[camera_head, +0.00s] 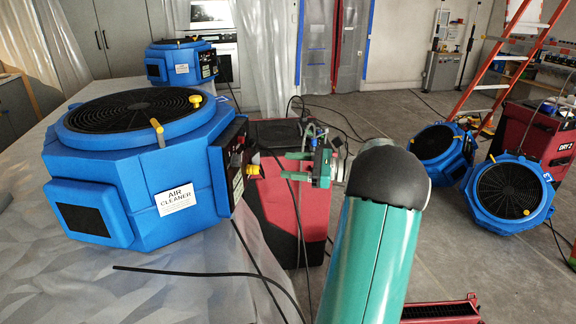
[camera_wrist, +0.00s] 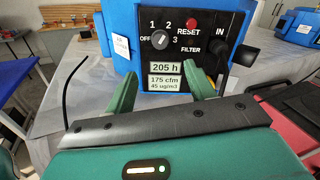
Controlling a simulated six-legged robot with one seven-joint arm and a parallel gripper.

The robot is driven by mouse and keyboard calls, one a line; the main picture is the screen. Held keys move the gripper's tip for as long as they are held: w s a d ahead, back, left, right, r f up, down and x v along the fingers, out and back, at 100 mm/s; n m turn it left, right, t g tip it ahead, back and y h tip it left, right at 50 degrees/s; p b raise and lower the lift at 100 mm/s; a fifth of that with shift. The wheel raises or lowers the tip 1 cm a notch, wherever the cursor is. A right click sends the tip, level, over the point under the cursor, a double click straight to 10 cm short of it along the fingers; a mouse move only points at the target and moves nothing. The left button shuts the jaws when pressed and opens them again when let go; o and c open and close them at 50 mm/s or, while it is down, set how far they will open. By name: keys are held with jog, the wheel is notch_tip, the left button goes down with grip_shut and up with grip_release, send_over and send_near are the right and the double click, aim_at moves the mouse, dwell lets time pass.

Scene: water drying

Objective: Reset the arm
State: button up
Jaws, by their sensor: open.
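My gripper (camera_head: 286,166) is open and empty in the head view, its teal fingers pointing left toward the control panel of the blue air cleaner (camera_head: 115,211). In the wrist view, the two fingers of my gripper (camera_wrist: 161,80) stand apart in front of the black panel (camera_wrist: 211,70). A visible gap lies between fingers and panel in the head view. The panel carries a dial (camera_wrist: 160,39) marked OFF, 1, 2, 3, a red RESET button (camera_wrist: 191,22) and a display reading 205 h. My teal arm link fills the lower middle of the head view.
The air cleaner stands on a sheet-covered table (camera_head: 150,290). A red case (camera_head: 284,215) stands just below my gripper. A second blue unit (camera_head: 182,62) is behind. Two more blue units (camera_head: 441,147) (camera_head: 509,193) and an orange ladder (camera_head: 512,60) stand right. Black cables trail around the table edge.

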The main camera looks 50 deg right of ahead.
dwell(0.4)
jog(key=w+a+n+g+h, duration=0.15)
jog(key=a+n+g, duration=0.9)
jog(key=a, duration=1.85)
jog(key=s+a+f+n+h, duration=0.2)
jog(key=s+a+n+h, duration=0.5)
jog(key=s+a+n, duration=0.7)
jog(key=shift+s+a+n+t+h, duration=0.2)
jog(key=shift+a+n+t+h, duration=0.15)
jog(key=shift+n, duration=0.8)
jog(key=shift+f, duration=0.1)
jog(key=c, duration=0.4)
jog(key=shift+d, duration=0.15)
